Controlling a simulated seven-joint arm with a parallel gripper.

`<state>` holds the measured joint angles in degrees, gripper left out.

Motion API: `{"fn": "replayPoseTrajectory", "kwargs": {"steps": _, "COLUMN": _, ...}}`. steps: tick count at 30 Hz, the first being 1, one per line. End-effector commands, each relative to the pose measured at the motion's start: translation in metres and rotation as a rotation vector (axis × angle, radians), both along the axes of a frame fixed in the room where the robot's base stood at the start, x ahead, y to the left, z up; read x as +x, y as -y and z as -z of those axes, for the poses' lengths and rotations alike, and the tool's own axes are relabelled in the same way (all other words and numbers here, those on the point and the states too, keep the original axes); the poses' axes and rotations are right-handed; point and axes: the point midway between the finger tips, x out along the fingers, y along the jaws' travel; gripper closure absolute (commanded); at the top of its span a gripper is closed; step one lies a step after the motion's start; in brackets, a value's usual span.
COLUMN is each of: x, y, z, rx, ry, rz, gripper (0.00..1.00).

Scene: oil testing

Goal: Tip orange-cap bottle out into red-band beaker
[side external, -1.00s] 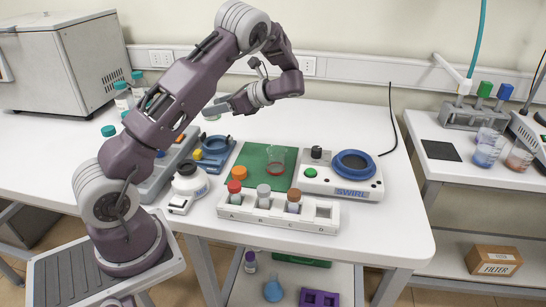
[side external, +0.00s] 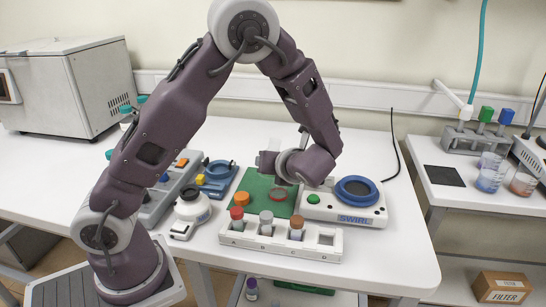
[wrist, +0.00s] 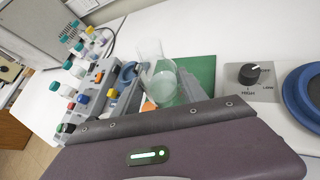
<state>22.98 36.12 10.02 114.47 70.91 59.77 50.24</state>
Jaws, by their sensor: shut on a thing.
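An orange cap (side external: 242,198) sits on the mat's left part. Any flow is too small to tell.
A white rack (side external: 281,241) with red-, grey- and brown-capped vials stands in front of the green mat (side external: 258,182). The SWIRL device (side external: 325,207) with its blue ring is to the right.

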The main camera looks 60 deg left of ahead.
Motion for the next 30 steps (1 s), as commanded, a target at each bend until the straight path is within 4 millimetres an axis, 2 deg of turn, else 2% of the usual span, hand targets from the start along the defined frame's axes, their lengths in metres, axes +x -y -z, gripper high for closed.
{"fn": "replayPoseTrajectory", "kwargs": {"steps": 11, "x": -0.015, "y": 0.001, "z": 0.016, "rx": -0.061, "ry": -0.41, "rz": -0.006, "gripper": 0.98}}
{"fn": "replayPoseTrajectory", "kwargs": {"steps": 15, "x": -0.019, "y": 0.002, "z": 0.023, "rx": -0.106, "ry": -0.688, "rz": -0.009, "gripper": 0.98}}
{"fn": "replayPoseTrajectory", "kwargs": {"steps": 21, "x": -0.019, "y": 0.002, "z": 0.016, "rx": -0.168, "ry": -1.125, "rz": -0.007, "gripper": 0.98}}
{"fn": "replayPoseTrajectory", "kwargs": {"steps": 30, "x": -0.009, "y": 0.001, "z": 0.001, "rx": -0.223, "ry": -1.524, "rz": -0.005, "gripper": 0.98}}
